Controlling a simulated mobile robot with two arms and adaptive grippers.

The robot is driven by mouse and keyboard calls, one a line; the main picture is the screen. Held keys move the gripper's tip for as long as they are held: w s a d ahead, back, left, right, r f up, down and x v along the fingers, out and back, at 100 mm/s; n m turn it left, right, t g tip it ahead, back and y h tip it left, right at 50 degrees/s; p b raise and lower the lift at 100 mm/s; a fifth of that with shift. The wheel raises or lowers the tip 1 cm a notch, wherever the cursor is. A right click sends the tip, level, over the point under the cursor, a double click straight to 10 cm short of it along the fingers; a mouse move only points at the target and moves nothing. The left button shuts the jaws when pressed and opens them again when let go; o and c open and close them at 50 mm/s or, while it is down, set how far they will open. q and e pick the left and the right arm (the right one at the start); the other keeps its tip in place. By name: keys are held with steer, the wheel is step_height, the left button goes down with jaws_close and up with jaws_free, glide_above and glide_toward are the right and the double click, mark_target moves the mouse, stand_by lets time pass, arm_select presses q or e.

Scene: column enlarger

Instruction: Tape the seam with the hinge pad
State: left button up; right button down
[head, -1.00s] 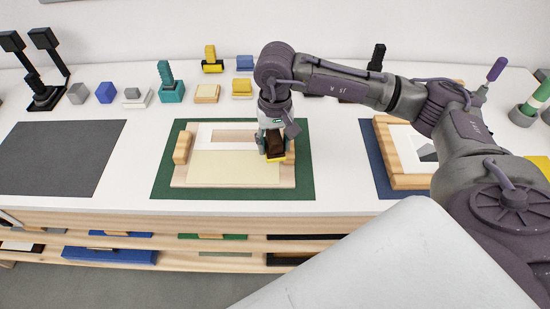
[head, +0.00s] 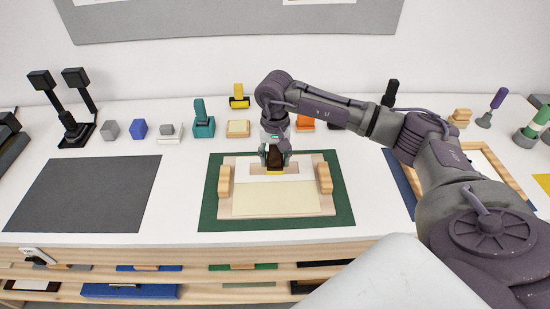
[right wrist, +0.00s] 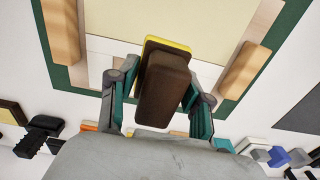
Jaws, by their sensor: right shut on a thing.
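The hinge pad, a dark brown block (right wrist: 163,88) on a yellow base (head: 275,171), is in my right gripper (head: 275,152). The gripper is shut on the brown part, with teal fingers on both sides in the right wrist view. The yellow base is over the back middle of a wooden board (head: 226,205); I cannot tell if it touches. On the board, a cream sheet (head: 275,200) lies in front of a white strip (head: 250,181), their edges meeting in a seam. Wooden blocks stand at the left (head: 224,181) and right (head: 324,178) board ends. My left gripper is out of view.
The board lies on a green mat (head: 344,215). A grey mat (head: 85,195) is left, and a wooden frame (head: 480,152) on a blue mat is right. A teal stamp (head: 203,122) and several small blocks line the back. White table is bare between the mats.

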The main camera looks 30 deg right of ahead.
steer(key=shift+f+b, duration=0.6)
steer(key=shift+f, duration=0.05)
step_height(320, 180, down, 3)
steer(key=shift+r+b, duration=0.1)
steer(key=shift+b, duration=1.1)
steer(key=shift+f+b, duration=0.45)
steer(key=shift+f, duration=0.05)
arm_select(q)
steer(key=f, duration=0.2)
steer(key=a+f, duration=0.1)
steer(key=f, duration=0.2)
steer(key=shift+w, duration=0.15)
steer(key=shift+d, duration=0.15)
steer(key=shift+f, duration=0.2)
